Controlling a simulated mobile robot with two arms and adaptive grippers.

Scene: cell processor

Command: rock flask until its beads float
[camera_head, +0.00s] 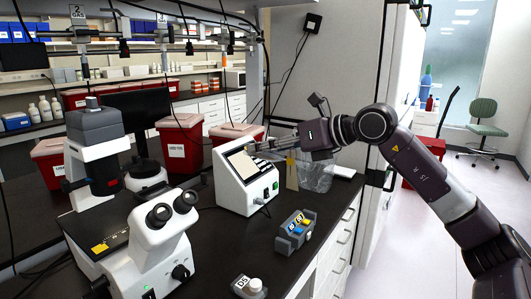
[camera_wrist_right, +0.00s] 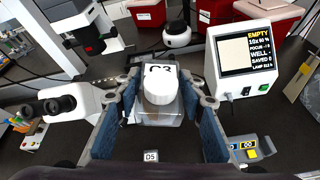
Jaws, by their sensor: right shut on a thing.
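A clear flask (camera_wrist_right: 163,113) with a white cap (camera_wrist_right: 159,88) sits between the blue-padded fingers of my right gripper (camera_wrist_right: 160,100) in the right wrist view. The gripper is shut on it. A label, seemingly C3, shows behind the cap. Beads inside it cannot be made out. In the head view my right gripper (camera_head: 262,147) is beside the top of the white screen unit (camera_head: 238,196), above the bench; the flask is not clear there. My left gripper is not in view.
A white microscope (camera_head: 150,245) and a grey-topped instrument (camera_head: 96,130) stand at left on the black bench. A button box (camera_head: 295,228) and a small D5 item (camera_head: 248,287) lie at the front. Red bins (camera_head: 180,140) stand behind. The wrist view's screen (camera_wrist_right: 249,46) reads EMPTY.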

